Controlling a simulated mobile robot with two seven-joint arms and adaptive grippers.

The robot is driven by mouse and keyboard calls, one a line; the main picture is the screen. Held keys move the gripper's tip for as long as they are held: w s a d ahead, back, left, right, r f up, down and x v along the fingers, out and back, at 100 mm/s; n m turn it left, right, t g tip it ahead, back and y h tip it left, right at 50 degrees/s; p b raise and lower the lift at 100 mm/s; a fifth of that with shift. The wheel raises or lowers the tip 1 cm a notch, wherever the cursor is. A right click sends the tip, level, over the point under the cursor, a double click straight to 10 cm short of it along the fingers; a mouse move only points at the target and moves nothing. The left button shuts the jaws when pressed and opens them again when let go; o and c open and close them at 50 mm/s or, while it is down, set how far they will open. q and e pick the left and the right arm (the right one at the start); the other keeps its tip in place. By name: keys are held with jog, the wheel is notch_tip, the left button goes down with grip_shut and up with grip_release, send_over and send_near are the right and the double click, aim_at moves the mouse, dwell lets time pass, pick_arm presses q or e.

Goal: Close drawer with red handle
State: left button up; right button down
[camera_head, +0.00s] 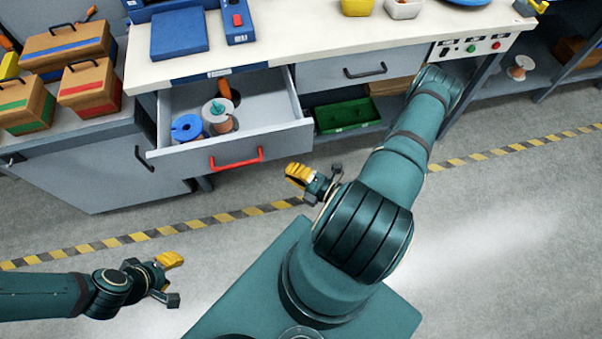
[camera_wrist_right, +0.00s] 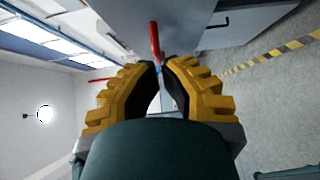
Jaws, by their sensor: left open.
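The drawer with the red handle (camera_head: 237,159) is pulled out from under the white workbench, at the left of the head view. Its open tray (camera_head: 262,107) shows. The red handle also shows in the right wrist view (camera_wrist_right: 155,42), just beyond the fingertips. My right gripper (camera_head: 292,172) is in front of the drawer, to the right of the handle and apart from it. Its yellow fingers (camera_wrist_right: 162,66) have a narrow gap with nothing held; how far they are open is unclear. My left gripper (camera_head: 176,279) is open and empty, low at the left.
The drawer holds a blue spool (camera_head: 187,128) and other spools. A closed drawer (camera_head: 343,70) with a black handle is to its right, above a green tray (camera_head: 346,115). Toolboxes (camera_head: 68,47) stand at the left. Floor in front of the drawer is clear.

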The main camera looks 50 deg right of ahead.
aim_at(265, 147)
pick_arm(q)
jog(key=shift+f+b, duration=0.4)
pick_arm(e)
jog(key=shift+w+d, duration=0.25)
jog(key=shift+w, duration=1.05)
jog(key=shift+w+d, duration=0.2)
jog(key=shift+w, duration=1.05)
jog(key=shift+w+d, duration=0.25)
jog(key=shift+w, duration=1.05)
